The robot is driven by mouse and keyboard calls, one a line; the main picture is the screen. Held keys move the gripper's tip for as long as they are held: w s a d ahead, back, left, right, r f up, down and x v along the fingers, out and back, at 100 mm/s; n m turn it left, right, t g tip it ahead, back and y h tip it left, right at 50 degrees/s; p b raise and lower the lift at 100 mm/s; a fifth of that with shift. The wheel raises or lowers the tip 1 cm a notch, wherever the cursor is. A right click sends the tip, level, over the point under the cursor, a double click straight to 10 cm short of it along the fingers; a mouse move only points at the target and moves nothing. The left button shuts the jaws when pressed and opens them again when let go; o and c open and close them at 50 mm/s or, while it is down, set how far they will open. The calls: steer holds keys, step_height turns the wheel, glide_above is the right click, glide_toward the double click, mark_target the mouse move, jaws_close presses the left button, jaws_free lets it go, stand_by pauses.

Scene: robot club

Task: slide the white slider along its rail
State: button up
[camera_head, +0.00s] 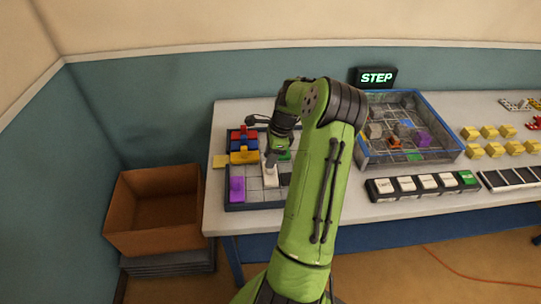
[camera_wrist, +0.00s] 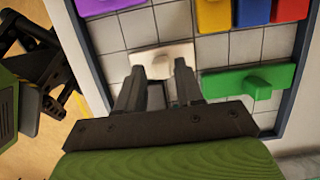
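The white slider (camera_head: 270,177) is a pale block lying in a dark-framed, grid-floored tray (camera_head: 262,206) on the table. It also shows in the wrist view (camera_wrist: 163,52), just beyond my fingertips. My gripper (camera_head: 271,160) points down at it, and in the wrist view my gripper (camera_wrist: 160,70) has its two fingers apart, one on each side of the slider's raised part. I cannot tell whether the fingers touch it. My fingers and arm hide part of the slider and tray. No separate rail is distinguishable; the slider lies on the grid floor.
A green block (camera_wrist: 248,82) lies right of the white one in the wrist view. A purple block (camera_head: 237,190) and blue, yellow and red blocks (camera_head: 244,145) share the tray. A walled maze box (camera_head: 410,130) and button strip (camera_head: 422,186) stand to the right.

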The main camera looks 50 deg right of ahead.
steer(key=shift+f, duration=0.1)
steer(key=shift+f+b, duration=1.1)
steer(key=shift+f, duration=0.85)
steer(key=shift+r+p, duration=0.15)
steer(key=shift+p, duration=0.2)
steer(key=shift+c, duration=0.3)
steer(key=c, duration=0.5)
